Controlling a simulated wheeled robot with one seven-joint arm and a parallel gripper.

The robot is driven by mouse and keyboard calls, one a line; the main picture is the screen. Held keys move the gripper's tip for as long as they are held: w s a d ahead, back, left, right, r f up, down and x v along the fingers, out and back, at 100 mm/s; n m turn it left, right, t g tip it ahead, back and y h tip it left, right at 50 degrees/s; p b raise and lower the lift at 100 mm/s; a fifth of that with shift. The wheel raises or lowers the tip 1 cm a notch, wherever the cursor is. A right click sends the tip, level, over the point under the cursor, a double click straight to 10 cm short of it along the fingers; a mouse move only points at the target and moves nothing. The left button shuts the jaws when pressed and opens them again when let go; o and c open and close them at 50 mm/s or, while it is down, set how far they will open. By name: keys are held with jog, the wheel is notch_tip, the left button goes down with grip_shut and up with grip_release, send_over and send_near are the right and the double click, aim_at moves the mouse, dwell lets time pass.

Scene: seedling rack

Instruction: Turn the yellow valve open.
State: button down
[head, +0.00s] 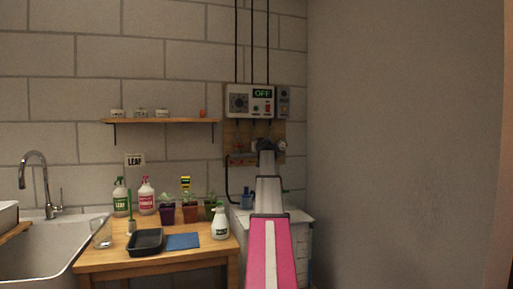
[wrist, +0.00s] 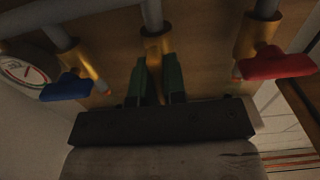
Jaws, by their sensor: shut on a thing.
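In the wrist view, the middle valve (wrist: 154,45) has a brass-yellow body on a grey pipe, against a wooden board. My gripper (wrist: 158,65) has its two dark green fingers on either side of this valve, closed on its handle. The handle is mostly hidden between the fingers, so its angle cannot be read. In the head view, my arm covers the gripper and this valve.
A blue-handled valve (wrist: 66,88) and a round gauge (wrist: 22,72) are left of my gripper in the wrist view. A red-handled valve (wrist: 272,65) is close on the right. In the head view, a control box (head: 250,101) above reads OFF. A wooden table (head: 160,259) stands left.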

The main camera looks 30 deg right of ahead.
jog(key=shift+f, duration=0.1)
jog(key=c, duration=1.2)
grip_release()
jog(key=shift+s, duration=0.15)
jog(key=v, duration=1)
jog(key=shift+s, duration=0.3)
